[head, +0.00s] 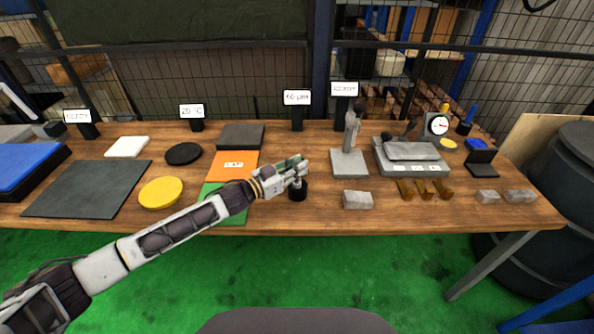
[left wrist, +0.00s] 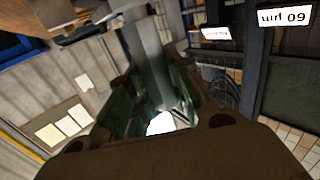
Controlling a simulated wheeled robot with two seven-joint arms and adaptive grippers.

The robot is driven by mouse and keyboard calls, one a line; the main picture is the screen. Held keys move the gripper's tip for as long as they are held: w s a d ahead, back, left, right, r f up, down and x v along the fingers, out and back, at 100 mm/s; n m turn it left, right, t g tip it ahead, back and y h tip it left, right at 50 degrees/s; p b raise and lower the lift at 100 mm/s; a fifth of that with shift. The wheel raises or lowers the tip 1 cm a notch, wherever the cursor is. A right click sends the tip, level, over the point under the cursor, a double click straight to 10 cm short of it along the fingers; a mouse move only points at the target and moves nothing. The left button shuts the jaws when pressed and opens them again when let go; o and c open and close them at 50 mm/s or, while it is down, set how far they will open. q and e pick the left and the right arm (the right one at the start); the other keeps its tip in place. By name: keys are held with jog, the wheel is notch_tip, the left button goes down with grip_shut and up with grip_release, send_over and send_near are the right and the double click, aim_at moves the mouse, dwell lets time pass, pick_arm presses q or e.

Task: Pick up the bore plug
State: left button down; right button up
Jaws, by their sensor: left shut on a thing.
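My left gripper (head: 300,169) is over the middle of the wooden bench, with green pads on its fingers. It is shut on the bore plug (head: 298,190), a short dark cylinder with a thin pale stem at its top, just below the fingertips. The gripper hides part of the stem. I cannot tell whether the cylinder's base touches the bench. In the left wrist view the green-padded fingers (left wrist: 150,105) fill the middle, with a grey upright shape between them and a bright patch below. My right gripper is not in view.
On the wooden bench (head: 240,212), an orange pad (head: 232,174) and a green pad (head: 226,213) lie left of the gripper. A grey stand (head: 349,163) and a small grey block (head: 357,200) are to its right. A yellow disc (head: 160,193) lies farther left.

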pick_arm(q)
notch_tip(320, 180, up, 7)
jog(key=shift+f+p, duration=0.1)
jog(key=shift+p, duration=0.45)
jog(key=shift+r, duration=1.1)
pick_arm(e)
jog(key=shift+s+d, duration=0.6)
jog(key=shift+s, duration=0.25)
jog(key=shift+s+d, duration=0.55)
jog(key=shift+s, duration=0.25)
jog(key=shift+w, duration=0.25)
